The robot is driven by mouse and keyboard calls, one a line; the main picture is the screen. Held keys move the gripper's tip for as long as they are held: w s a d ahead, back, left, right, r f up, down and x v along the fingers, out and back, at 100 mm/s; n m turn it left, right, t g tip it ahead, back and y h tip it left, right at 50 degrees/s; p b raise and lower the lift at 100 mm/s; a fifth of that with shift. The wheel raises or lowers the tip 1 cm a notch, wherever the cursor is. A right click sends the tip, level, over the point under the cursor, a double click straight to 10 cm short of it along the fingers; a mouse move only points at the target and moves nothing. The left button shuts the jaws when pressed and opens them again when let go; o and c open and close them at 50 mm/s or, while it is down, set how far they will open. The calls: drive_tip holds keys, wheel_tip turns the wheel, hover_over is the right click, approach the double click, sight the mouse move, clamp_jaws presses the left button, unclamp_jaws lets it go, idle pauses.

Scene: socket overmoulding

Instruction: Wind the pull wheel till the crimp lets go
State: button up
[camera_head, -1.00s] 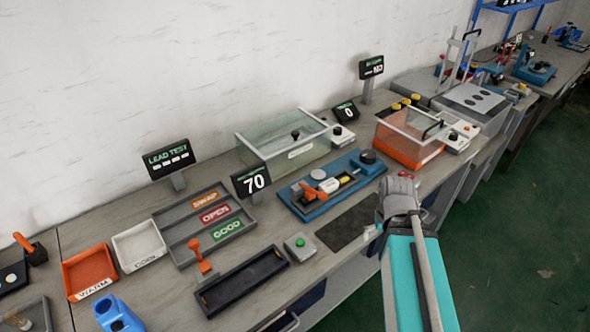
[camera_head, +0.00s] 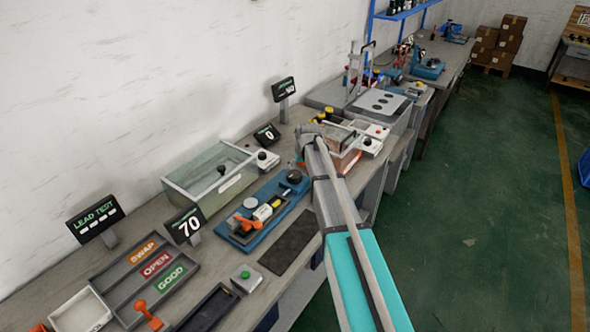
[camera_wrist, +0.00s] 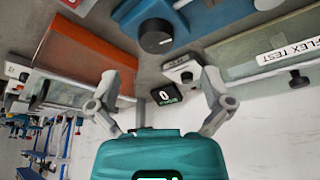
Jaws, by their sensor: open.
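The blue pull fixture (camera_head: 268,214) lies on the bench with a black round wheel (camera_head: 294,176) at its far right end. In the wrist view the same dark wheel (camera_wrist: 156,36) shows near the top, beyond my fingertips. An orange clamp (camera_head: 247,223) and a small white and yellow part (camera_head: 264,212) sit on the fixture. I cannot tell the crimp itself apart there. My gripper (camera_wrist: 160,74) is open and empty, apart from the wheel. In the head view my gripper (camera_head: 305,142) is just beyond the wheel, its fingers partly hidden by my arm.
A clear-walled flex test box (camera_head: 208,183) stands behind the fixture. An orange box (camera_head: 343,160) is close to my wrist on the right. A display reading 70 (camera_head: 186,225) and one reading 0 (camera_head: 267,135) stand nearby. A dark mat (camera_head: 291,243) in front is clear.

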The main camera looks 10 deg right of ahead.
sight(294, 174)
drive_tip(key=shift+t, duration=0.3)
drive_tip(key=w, duration=0.2)
drive_tip(key=w+r, duration=0.1)
drive_tip(key=w, duration=0.1)
drive_tip(key=shift+d+r, duration=0.1)
drive_tip(key=shift+d, duration=0.05)
drive_tip(key=b+x, duration=1.2)
drive_tip(key=x, duration=0.1)
drive_tip(key=shift+f, duration=0.4)
idle(0.5)
drive_tip(key=c, duration=0.8)
